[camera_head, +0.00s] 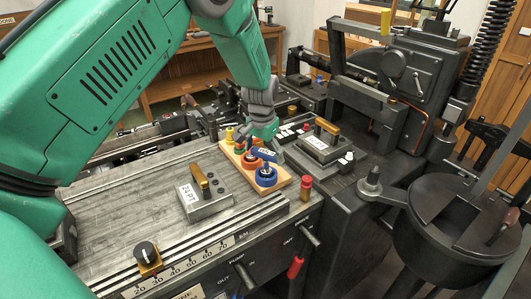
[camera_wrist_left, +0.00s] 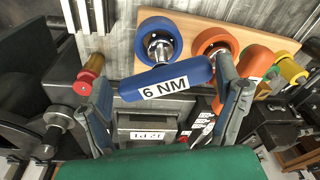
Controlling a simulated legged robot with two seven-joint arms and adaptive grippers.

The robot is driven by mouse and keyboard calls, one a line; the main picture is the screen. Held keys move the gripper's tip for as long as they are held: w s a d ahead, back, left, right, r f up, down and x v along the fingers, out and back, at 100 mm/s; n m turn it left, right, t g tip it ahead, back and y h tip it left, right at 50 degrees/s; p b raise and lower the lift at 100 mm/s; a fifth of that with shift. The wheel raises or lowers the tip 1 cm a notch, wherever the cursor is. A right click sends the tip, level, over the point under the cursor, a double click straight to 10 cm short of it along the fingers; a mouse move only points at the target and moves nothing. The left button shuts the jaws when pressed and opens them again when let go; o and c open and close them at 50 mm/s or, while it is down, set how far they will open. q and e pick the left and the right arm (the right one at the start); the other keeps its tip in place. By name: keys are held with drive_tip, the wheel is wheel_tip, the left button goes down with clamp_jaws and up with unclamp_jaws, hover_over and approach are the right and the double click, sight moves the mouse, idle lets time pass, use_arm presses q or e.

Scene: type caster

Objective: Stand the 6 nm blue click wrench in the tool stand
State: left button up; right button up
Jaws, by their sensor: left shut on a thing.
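The 6 nm blue click wrench (camera_wrist_left: 165,84) lies across my left gripper (camera_wrist_left: 166,78) in the left wrist view, its blue handle between the two fingers and its "6 NM" label facing the camera. The left gripper is shut on this handle. In the head view my left gripper (camera_head: 262,138) is over the wooden tool stand (camera_head: 281,180), with the blue handle (camera_head: 263,153) just above the stand's blue ring (camera_head: 266,177). In the wrist view bright metal shows inside the blue ring (camera_wrist_left: 146,27); I cannot tell whether the wrench's shaft is seated there. My right gripper is out of view.
Orange (camera_wrist_left: 256,60) and yellow (camera_wrist_left: 292,70) tool parts crowd the stand beside the blue ring. A red-topped post (camera_head: 306,186) stands close to its right. A 24 PT block (camera_head: 205,200) and a second labelled block (camera_head: 319,145) sit nearby. Bare bench (camera_head: 120,195) lies left.

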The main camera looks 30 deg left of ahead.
use_arm(q)
drive_tip(key=shift+s+f, duration=0.3)
drive_tip(key=shift+f, duration=0.1)
drive_tip(key=o, duration=1.6)
drive_tip(key=shift+w, duration=0.1)
drive_tip(key=shift+c, duration=0.2)
drive_tip(key=shift+w+f, duration=0.1)
drive_tip(key=shift+w, duration=0.2)
drive_tip(key=shift+r, duration=0.45)
wheel_tip(320, 180, up, 11)
drive_tip(key=s, duration=0.1)
drive_tip(key=shift+d, duration=0.2)
drive_tip(key=shift+f, duration=0.15)
